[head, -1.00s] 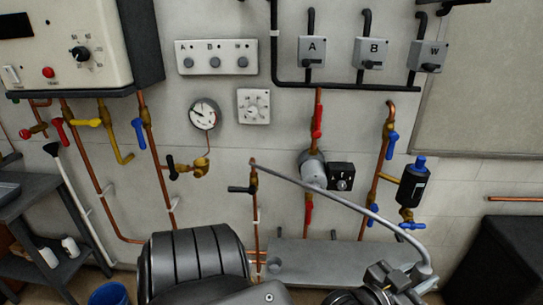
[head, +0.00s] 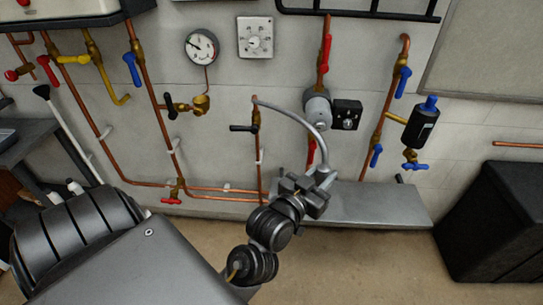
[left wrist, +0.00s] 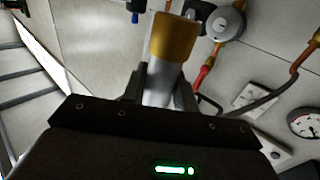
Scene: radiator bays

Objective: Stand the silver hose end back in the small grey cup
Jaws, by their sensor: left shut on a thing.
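The silver hose end (head: 323,177) is at the end of a grey hose (head: 303,122) that arches from a valve on a copper pipe. My left gripper (head: 316,184) is shut on it, in front of the wall shelf. In the left wrist view the silver hose end (left wrist: 160,84) sits between the two dark fingers, with a brass-coloured collar (left wrist: 174,37) beyond them. I cannot make out the small grey cup now; my left gripper and arm cover part of the shelf. My right gripper is not in view.
A grey shelf (head: 375,205) runs low along the wall, its right part bare. Copper pipes with red, blue and black valve handles stand behind. A pump (head: 318,109) is near the hose. A black box (head: 495,220) stands at right.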

